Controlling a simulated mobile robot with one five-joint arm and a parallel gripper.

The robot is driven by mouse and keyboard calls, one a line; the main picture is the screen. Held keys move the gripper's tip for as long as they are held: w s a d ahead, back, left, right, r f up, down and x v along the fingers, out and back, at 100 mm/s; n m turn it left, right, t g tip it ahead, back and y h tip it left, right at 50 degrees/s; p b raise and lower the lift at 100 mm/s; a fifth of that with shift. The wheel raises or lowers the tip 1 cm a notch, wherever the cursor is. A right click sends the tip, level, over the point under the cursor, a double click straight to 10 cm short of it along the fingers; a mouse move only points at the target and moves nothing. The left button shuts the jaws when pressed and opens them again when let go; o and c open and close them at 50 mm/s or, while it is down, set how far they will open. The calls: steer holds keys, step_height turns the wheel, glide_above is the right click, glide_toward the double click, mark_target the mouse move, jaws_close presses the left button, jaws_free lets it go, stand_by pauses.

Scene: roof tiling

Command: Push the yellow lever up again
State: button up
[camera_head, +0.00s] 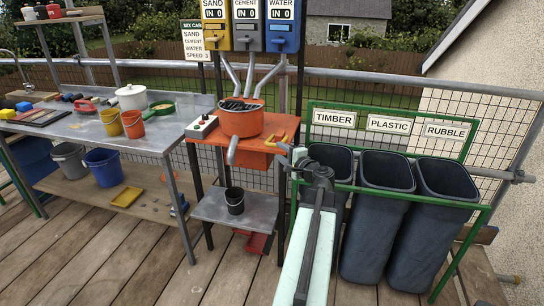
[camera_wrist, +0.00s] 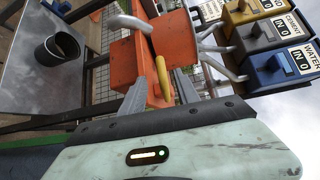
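The yellow lever (camera_head: 283,147) sticks out at the right side of the orange mixer stand (camera_head: 258,158). In the wrist view the yellow lever (camera_wrist: 162,77) shows as a curved bar in front of the orange housing (camera_wrist: 178,42). My gripper (camera_head: 298,155) is at the lever, right of the mixer. In the wrist view my gripper (camera_wrist: 160,88) is open, with one grey finger on each side of the lever. Gaps show between the fingers and the lever; whether either one touches it I cannot tell.
The orange mixer drum (camera_head: 240,120) stands above a metal shelf with a black bucket (camera_head: 235,200). Sand, cement and water dispensers (camera_head: 248,25) hang above, each marked IN 0. Dark bins (camera_head: 375,220) stand right of my arm. A metal workbench (camera_head: 80,130) is at left.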

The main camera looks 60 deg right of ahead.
mark_target(274, 146)
steer(key=x, duration=0.7)
steer(key=shift+w+d+b, duration=0.25)
steer(key=shift+d+b, duration=0.05)
steer(key=shift+d, duration=0.1)
jaws_close()
stand_by(1.0)
